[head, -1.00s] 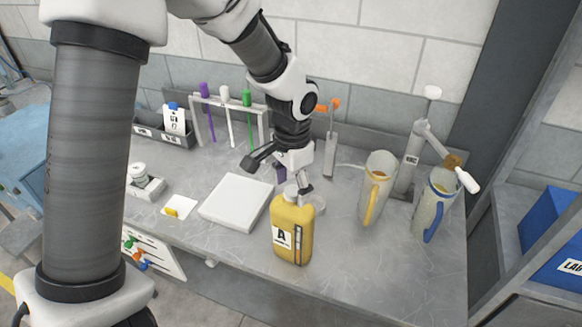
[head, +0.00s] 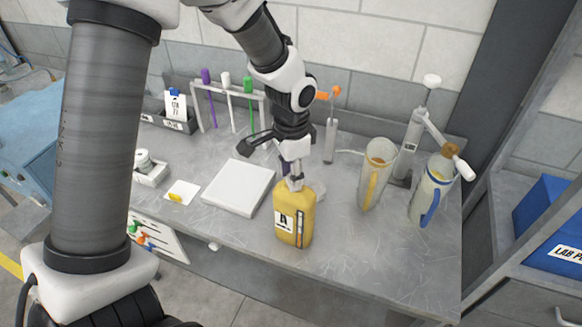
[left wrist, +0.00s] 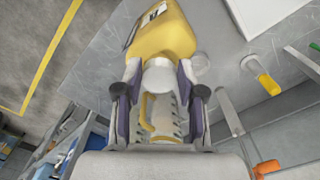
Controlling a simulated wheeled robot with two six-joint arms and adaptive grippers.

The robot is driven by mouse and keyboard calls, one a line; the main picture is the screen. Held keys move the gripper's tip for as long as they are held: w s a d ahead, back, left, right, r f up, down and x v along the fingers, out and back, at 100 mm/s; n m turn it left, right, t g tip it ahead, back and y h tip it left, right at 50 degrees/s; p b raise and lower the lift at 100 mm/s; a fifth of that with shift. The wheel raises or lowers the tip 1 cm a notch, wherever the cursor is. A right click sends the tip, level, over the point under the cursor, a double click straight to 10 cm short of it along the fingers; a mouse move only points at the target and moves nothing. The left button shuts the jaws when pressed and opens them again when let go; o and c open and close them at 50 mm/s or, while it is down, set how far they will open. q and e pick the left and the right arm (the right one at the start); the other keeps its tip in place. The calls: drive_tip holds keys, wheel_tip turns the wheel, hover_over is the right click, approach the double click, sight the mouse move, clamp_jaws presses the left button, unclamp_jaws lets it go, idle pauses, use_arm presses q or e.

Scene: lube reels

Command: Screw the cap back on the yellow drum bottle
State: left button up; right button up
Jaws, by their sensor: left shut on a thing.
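The yellow drum bottle (head: 294,222) stands upright near the front of the grey bench, its label "A" facing me. It also shows at the top of the left wrist view (left wrist: 165,32). My left gripper (head: 294,183) is directly above the bottle's mouth, pointing down. In the left wrist view its fingertips (left wrist: 158,78) are shut on the white cap (left wrist: 159,74), which lines up with the bottle's top. The cap appears to meet the neck; the fingers hide the threads, so I cannot tell how far it is seated. My right gripper is not in view.
A white tray (head: 238,187) lies left of the bottle. A yellow-handled jug (head: 375,175) and a blue-handled jug (head: 433,193) stand to the right. A rack of coloured sticks (head: 228,105) is behind. The bench front right of the bottle is clear.

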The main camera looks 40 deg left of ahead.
use_arm(q)
drive_tip(key=shift+a+r+m+p, duration=0.1)
drive_tip(key=shift+m+p, duration=0.75)
drive_tip(key=shift+m, duration=0.25)
drive_tip(key=shift+f, duration=0.2)
drive_tip(key=shift+r+m+p, duration=0.2)
drive_tip(key=shift+m+p, duration=0.35)
drive_tip(key=shift+m, duration=0.05)
drive_tip(key=shift+w+m+p, duration=0.1)
drive_tip(key=shift+m+p, duration=0.6)
drive_tip(key=shift+m, duration=0.1)
drive_tip(key=shift+w+a+f+m, duration=0.1)
drive_tip(key=shift+f+m, duration=0.15)
drive_tip(key=shift+m, duration=1.05)
drive_tip(key=m, duration=0.5)
drive_tip(key=shift+w, duration=0.2)
